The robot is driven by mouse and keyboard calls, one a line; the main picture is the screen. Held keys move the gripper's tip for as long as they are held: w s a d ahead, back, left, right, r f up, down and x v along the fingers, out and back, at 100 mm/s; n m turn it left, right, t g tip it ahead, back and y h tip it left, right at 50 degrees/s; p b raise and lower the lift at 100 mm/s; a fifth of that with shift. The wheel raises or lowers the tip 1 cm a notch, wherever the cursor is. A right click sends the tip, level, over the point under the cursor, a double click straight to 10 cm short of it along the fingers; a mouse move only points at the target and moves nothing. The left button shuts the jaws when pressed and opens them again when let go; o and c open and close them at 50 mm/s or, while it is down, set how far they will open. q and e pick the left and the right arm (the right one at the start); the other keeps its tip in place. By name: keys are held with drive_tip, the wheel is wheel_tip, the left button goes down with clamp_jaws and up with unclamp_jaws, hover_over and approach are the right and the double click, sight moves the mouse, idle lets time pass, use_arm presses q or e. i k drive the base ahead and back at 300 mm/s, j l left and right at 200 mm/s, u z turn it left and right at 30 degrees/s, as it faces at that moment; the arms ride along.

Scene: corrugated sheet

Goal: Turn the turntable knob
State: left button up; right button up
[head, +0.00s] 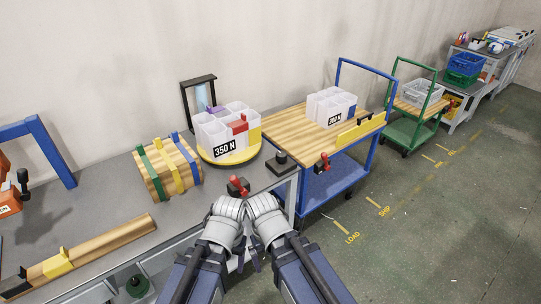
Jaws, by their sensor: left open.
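The turntable (249,152) is a round yellow disc near the right end of the grey bench. It carries a white divided bin (212,137) marked 350 N, with a red block (240,125) on its front. A red-topped knob on a dark base (237,185) stands at the bench's front edge, in front of the turntable; I cannot tell whether it belongs to it. My two wrists are side by side just in front of this knob. My left gripper (246,258) is open and low between my arms, partly hidden. My right gripper's fingers are hidden behind my arm.
A strapped wooden bundle (170,169) and a long wooden piece (95,248) lie on the bench (112,196). A blue cart (283,122) with a wooden top holds a second white bin (331,105). A green cart (411,104) stands beyond. The floor at right is clear.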

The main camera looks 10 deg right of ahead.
sight(282, 157)
drive_tip(key=i+j+u, duration=0.15)
drive_tip(key=i+j, duration=0.15)
drive_tip(key=i, duration=0.2)
drive_tip(key=i+j+u, duration=0.1)
drive_tip(key=i, duration=0.45)
drive_tip(key=j, duration=0.1)
